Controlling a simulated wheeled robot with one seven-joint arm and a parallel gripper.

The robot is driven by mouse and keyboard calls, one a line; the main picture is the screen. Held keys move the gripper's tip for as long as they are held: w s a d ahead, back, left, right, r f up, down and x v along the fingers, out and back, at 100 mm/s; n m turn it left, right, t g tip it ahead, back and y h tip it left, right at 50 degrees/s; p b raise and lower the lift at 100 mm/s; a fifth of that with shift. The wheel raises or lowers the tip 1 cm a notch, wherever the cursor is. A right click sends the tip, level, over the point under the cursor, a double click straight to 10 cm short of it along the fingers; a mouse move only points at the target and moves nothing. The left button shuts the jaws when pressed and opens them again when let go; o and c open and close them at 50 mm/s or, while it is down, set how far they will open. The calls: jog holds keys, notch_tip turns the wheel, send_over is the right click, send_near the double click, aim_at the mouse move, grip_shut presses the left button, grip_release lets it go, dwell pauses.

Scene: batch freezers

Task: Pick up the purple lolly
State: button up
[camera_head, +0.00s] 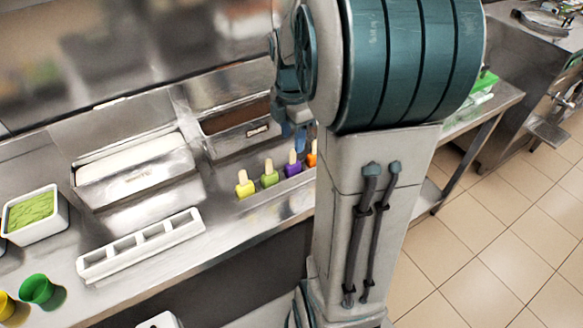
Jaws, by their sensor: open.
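The purple lolly (293,168) stands upright in a row in a metal holder (280,190) on the steel counter. Its pale stick points up. A green lolly (270,177) is to its left and an orange lolly (312,156) to its right, partly hidden by my arm. A yellow lolly (244,187) is at the left end of the row. My gripper (294,134) is open and points down, appearing just above the purple lolly's stick. I cannot tell whether it touches the stick. My arm hides part of the gripper and the right end of the holder.
A tub of brown ice cream (230,117) sits behind the lollies, and a tub of white ice cream (130,160) is farther left. A white divided tray (140,246) lies near the front edge. Green and yellow cups are at bottom left.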

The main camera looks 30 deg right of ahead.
aim_at(293, 163)
jog(key=shift+s+f+p, duration=0.1)
jog(key=shift+f+p, duration=0.5)
jog(key=shift+f, duration=3.3)
grip_shut()
